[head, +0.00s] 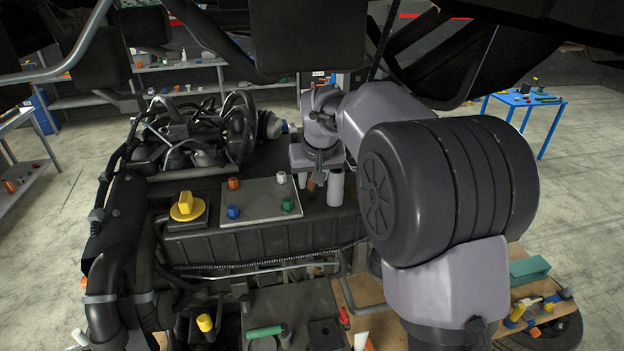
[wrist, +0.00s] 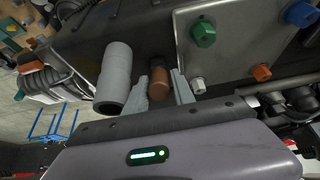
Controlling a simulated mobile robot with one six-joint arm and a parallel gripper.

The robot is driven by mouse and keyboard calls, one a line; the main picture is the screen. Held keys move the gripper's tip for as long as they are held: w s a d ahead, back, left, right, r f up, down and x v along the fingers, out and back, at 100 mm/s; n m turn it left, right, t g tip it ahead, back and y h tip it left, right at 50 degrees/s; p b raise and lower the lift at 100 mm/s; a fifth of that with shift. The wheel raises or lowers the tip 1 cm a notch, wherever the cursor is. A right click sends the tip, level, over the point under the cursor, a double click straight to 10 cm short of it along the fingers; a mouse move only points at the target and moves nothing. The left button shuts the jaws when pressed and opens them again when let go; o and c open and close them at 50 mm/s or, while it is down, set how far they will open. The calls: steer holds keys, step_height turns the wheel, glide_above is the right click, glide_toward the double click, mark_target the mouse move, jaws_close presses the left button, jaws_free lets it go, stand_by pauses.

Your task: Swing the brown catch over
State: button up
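The brown catch (wrist: 159,82) is a short, rounded upright piece on the dark engine top. In the head view the brown catch (head: 309,185) shows below my gripper (head: 318,168), partly hidden. In the wrist view my gripper's two grey fingers (wrist: 160,90) stand on either side of it.
A grey cylinder (wrist: 115,77) stands close beside the catch; it shows in the head view (head: 335,188) too. A metal plate (head: 262,199) with coloured knobs lies to the left, with a yellow knob (head: 185,208) beyond it. Dark panels (head: 305,38) hang overhead.

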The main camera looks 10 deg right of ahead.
steer(key=v, duration=0.3)
steer(key=shift+w+b, duration=0.1)
steer(key=shift+b, duration=0.25)
steer(key=s+b, duration=0.5)
steer(key=s, duration=0.7)
steer(key=shift+s, duration=0.1)
